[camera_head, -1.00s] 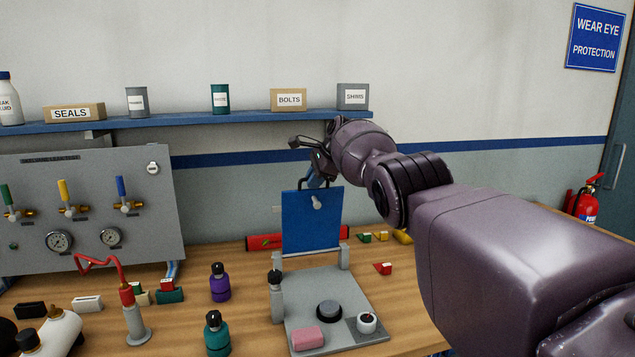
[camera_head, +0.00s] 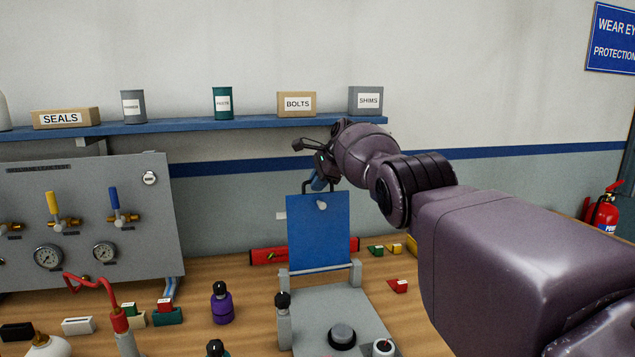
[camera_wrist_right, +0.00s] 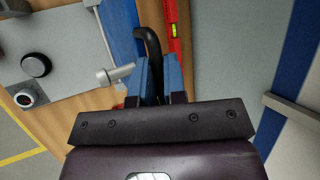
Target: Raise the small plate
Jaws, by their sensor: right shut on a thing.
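The small blue plate (camera_head: 319,238) stands upright at the back of a grey base (camera_head: 318,302), between two short grey posts. A pale knob (camera_head: 321,205) sticks out of its face. A dark bent handle (camera_head: 304,187) rises from its top edge. My right gripper (camera_head: 319,181) is at this handle, above the plate. In the right wrist view the blue fingers (camera_wrist_right: 158,80) close around the dark handle (camera_wrist_right: 149,42), and the plate (camera_wrist_right: 122,38) shows nearly edge-on. My left gripper is not in view.
A red level (camera_head: 268,255) lies behind the plate. A blue shelf (camera_head: 230,122) with boxes hangs above. A gauge panel (camera_head: 90,215) stands left.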

